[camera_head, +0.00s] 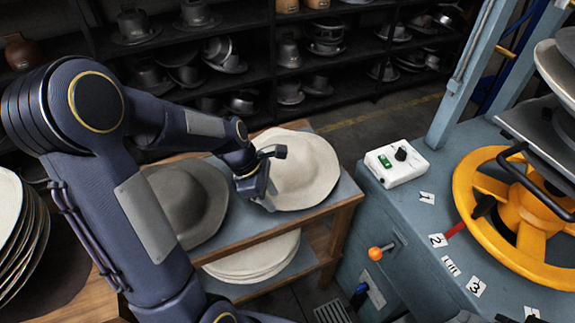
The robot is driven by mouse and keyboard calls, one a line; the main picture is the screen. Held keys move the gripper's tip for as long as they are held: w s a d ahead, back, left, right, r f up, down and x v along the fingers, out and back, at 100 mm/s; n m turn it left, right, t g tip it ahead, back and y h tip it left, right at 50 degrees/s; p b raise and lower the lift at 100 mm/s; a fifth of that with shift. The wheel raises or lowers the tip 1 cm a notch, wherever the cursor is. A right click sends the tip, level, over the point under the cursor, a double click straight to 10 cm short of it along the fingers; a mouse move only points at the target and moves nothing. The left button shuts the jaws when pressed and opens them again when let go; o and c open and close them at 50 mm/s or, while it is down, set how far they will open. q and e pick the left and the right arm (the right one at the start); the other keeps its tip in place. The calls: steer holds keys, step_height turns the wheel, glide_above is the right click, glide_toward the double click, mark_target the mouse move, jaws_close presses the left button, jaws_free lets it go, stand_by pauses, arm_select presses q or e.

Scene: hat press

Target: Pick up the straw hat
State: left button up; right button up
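A cream straw hat (308,172) with a wide, wavy brim lies on the right part of a small wooden table with a grey top. My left gripper (268,190) is at the left side of this hat, over its brim, and covers part of it. I cannot tell whether its fingers touch the hat or how far apart they are. A dark grey hat (182,200) lies to the left on the same table, partly hidden by my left arm. My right gripper is not in view.
A stack of cream hats (255,262) sits on the table's lower shelf. A blue press with a yellow handwheel (468,200) and a white control box (397,163) stands at the right. More pale hats (12,215) are stacked at the far left. Dark shelves with metal moulds (290,52) line the back.

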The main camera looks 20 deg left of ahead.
mark_target(280, 208)
arm_select(q)
steer(key=x, duration=0.4)
steer(key=shift+w+d+f, duration=0.2)
steer(key=shift+d+f, duration=0.05)
steer(key=shift+f, duration=0.05)
jaws_close()
